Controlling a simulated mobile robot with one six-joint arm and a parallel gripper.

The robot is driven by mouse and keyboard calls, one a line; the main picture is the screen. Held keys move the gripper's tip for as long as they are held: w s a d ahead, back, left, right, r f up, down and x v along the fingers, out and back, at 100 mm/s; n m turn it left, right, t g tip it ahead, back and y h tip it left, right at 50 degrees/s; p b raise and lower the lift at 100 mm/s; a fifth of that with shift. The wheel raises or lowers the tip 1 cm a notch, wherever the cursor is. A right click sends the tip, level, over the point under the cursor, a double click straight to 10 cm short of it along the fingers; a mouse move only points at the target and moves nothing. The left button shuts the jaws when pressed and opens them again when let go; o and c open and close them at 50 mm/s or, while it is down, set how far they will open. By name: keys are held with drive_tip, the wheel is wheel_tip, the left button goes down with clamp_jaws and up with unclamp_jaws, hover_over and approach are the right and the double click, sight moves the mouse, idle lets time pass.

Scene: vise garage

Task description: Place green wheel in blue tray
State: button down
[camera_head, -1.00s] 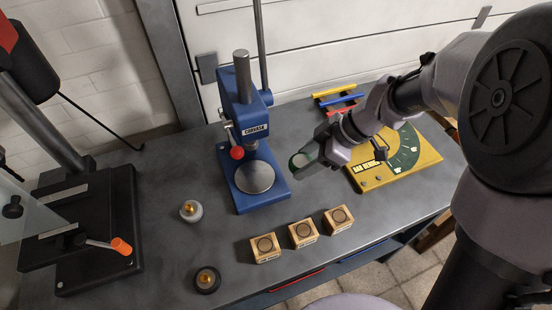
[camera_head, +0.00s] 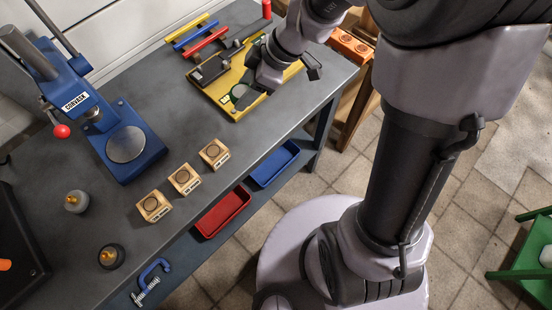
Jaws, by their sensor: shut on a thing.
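My gripper (camera_head: 234,86) is over the yellow board, beyond the near table edge. It is shut on the green wheel (camera_head: 240,92), a small round disc with a grey face and a green rim, partly hidden by the fingers. The blue tray (camera_head: 274,164) sits on the lower shelf under the tabletop, right of the red tray, and looks empty. The gripper and wheel are well above the blue tray and farther back.
The red tray (camera_head: 223,212) is beside the blue one. Three wooden blocks (camera_head: 185,179) stand near the table edge. A blue press (camera_head: 122,140) is at left. Coloured bars (camera_head: 190,36) lie behind the yellow board (camera_head: 222,100). A blue clamp (camera_head: 152,275) is below.

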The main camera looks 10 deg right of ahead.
drive_tip(key=shift+w+d+f+m+t, duration=0.15)
drive_tip(key=shift+m+t, duration=0.35)
drive_tip(key=shift+m, duration=0.5)
drive_tip(key=w+d+f+m+t+h, duration=0.1)
drive_tip(key=d+m+h, duration=0.2)
drive_tip(key=m, duration=0.3)
drive_tip(key=w+d+f+m+t+h, duration=0.1)
drive_tip(key=w+d+m+t+h, duration=0.1)
drive_tip(key=d+m, duration=0.3)
drive_tip(key=shift+d+f+m+t+h, duration=0.2)
drive_tip(key=shift+d+m+t+h, duration=0.15)
drive_tip(key=shift+m+h, duration=0.3)
